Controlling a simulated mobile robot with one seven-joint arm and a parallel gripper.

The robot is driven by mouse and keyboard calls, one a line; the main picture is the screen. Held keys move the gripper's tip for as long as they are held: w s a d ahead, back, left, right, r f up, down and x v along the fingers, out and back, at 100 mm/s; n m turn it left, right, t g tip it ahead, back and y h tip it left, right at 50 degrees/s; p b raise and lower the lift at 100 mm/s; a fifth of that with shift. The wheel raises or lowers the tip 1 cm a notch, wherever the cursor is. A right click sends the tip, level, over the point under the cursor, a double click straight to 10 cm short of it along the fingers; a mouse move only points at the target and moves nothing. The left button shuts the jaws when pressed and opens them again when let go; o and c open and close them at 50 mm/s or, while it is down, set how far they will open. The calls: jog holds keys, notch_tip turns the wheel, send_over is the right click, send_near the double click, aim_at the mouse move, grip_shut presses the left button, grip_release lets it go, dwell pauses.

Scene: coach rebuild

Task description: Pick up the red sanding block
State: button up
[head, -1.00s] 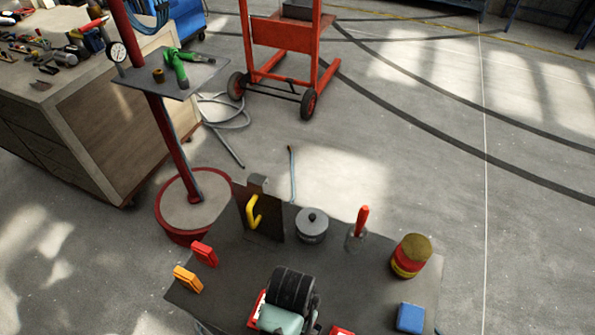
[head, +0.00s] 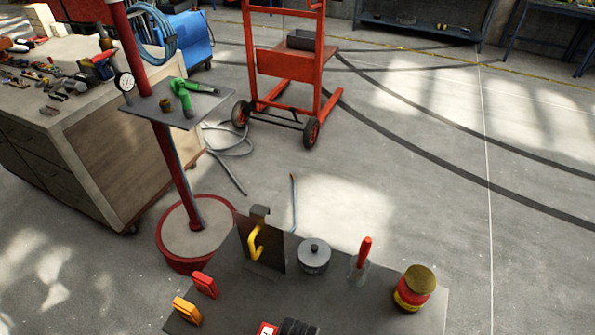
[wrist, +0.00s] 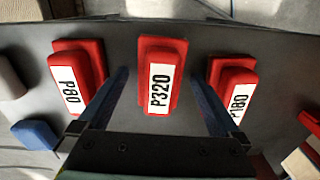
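In the wrist view, three red sanding blocks with white labels lie in a row on a dark table top: P80 (wrist: 78,78) on the left, P320 (wrist: 159,75) in the middle and P180 (wrist: 232,85) on the right. My gripper (wrist: 158,80) is open and empty. Its fingers lie on either side of the P320 block in the picture; whether they are down at its height I cannot tell. In the head view, one red block with a white label (head: 267,328) shows at the bottom edge beside my dark wrist.
The dark table (head: 230,305) also carries a red block (head: 204,285), an orange block (head: 187,310), a grey lidded pot (head: 314,256), a red-handled tool (head: 364,252) and a red-yellow tin (head: 414,288). A blue block (wrist: 36,134) lies left in the wrist view.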

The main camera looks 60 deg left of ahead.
jog(key=c, duration=1.5)
notch_tip(320, 180, up, 10)
jog(key=shift+r, duration=0.1)
